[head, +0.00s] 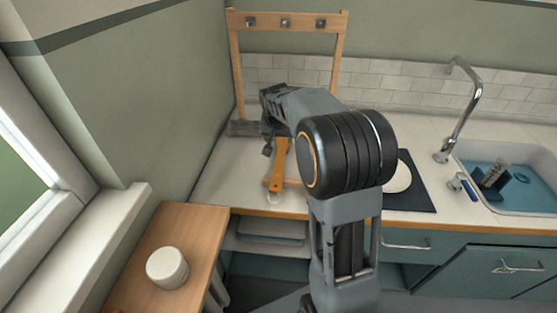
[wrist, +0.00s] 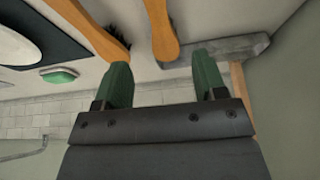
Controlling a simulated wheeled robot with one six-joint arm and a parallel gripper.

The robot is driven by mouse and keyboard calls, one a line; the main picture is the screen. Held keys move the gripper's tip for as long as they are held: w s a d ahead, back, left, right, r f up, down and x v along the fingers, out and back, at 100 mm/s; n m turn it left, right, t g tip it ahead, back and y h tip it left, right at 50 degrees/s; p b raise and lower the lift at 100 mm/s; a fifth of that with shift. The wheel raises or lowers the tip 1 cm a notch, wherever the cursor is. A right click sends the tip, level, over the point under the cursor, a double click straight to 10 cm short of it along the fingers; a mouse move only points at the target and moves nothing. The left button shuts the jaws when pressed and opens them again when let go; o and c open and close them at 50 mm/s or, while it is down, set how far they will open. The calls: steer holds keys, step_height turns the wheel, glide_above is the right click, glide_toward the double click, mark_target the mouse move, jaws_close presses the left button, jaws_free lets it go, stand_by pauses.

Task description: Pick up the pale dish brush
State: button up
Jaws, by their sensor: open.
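My gripper (wrist: 163,72) is open in the wrist view, its green fingertips apart with nothing between them. Just beyond the fingertips, one orange-tan wooden handle (wrist: 161,28) ends in a rounded tip. A second wooden handle (wrist: 88,28) lies to its left, with dark bristles (wrist: 117,44) beside its end. In the head view, an orange handle (head: 279,165) shows on the counter below my gripper (head: 268,143), partly hidden by my arm. I cannot tell which handle, if either, belongs to the pale dish brush.
A grey block (wrist: 218,48) lies close to the right fingertip. A wooden rack (head: 289,20) stands at the back wall. A green piece (wrist: 59,75) and a white plate (wrist: 14,47) on a dark mat (head: 415,190) lie to one side. The sink (head: 530,205) is at the right.

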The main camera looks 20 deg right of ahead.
mark_target(281, 153)
steer(key=x, duration=1.3)
steer(key=shift+w+d+f, duration=0.15)
steer(key=shift+w+d, duration=0.15)
steer(key=shift+w, duration=0.05)
steer(key=shift+c, duration=0.4)
steer(key=c, duration=1)
steer(key=shift+c, duration=0.2)
steer(key=shift+r, duration=0.8)
steer(key=v, duration=0.3)
steer(key=s+v, duration=0.1)
steer(key=v, duration=0.2)
steer(key=s+v, duration=0.1)
steer(key=v, duration=0.2)
steer(key=shift+s+d+f, duration=0.1)
steer(key=shift+d+f, duration=0.05)
steer(key=shift+f, duration=0.1)
steer(key=s+a+r, duration=0.2)
steer(key=s+r, duration=0.1)
steer(key=s, duration=0.5)
steer(key=shift+s+r+b, duration=0.25)
steer(key=shift+r+b, duration=0.05)
